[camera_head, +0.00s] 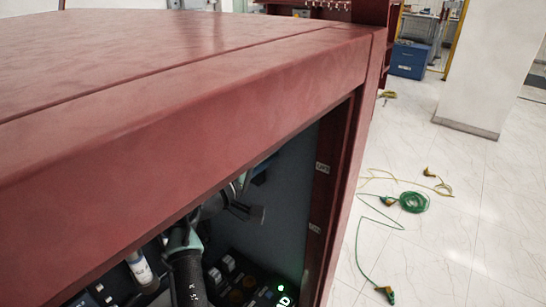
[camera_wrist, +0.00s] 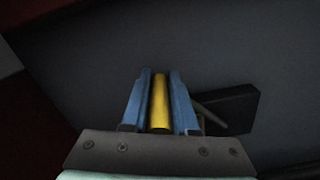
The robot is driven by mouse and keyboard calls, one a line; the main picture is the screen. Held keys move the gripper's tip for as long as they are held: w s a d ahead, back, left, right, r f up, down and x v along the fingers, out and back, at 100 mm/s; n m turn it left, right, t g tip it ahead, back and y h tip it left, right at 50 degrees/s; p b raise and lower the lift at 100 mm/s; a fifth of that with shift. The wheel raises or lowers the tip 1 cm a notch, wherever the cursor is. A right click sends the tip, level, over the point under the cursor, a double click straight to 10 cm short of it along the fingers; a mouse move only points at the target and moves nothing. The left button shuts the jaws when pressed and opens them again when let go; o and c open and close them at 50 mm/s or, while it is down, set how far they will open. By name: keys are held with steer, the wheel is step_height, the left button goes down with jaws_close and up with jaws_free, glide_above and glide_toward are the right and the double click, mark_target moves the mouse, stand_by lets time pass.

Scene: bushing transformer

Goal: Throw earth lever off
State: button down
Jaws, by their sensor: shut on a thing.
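In the wrist view the earth lever (camera_wrist: 160,104) is a yellow bar. It lies lengthwise between the two blue fingers of my gripper (camera_wrist: 159,90), which are shut on it. The fingers cover its sides, and its mounting is hidden. In the head view my arm reaches into the dark opening under the red cabinet (camera_head: 200,130). The lever cannot be made out there, and the front edge of the cabinet top hides much of the arm.
A dark block (camera_wrist: 232,108) with a dull rod is just right of the fingers in the wrist view. The cabinet's side post (camera_head: 335,165) bounds the opening on the right.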

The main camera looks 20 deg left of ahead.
steer(key=shift+a+r, duration=0.55)
steer(key=shift+r, duration=0.1)
steer(key=c, duration=0.7)
jaws_free()
steer(key=shift+w, duration=0.1)
steer(key=shift+a+f, duration=0.1)
steer(key=shift+f, duration=0.05)
steer(key=shift+s+a+f+y+b, duration=0.2)
steer(key=shift+s+y+b, duration=0.1)
steer(key=shift+s, duration=0.1)
steer(key=b+v, duration=0.1)
steer(key=v, duration=0.3)
steer(key=b+v, duration=0.1)
steer(key=v, duration=0.2)
steer(key=b+v, duration=0.2)
steer(key=v, duration=0.2)
steer(key=shift+s+d+f, duration=0.15)
steer(key=shift+s+d, duration=0.05)
steer(key=shift+s, duration=0.25)
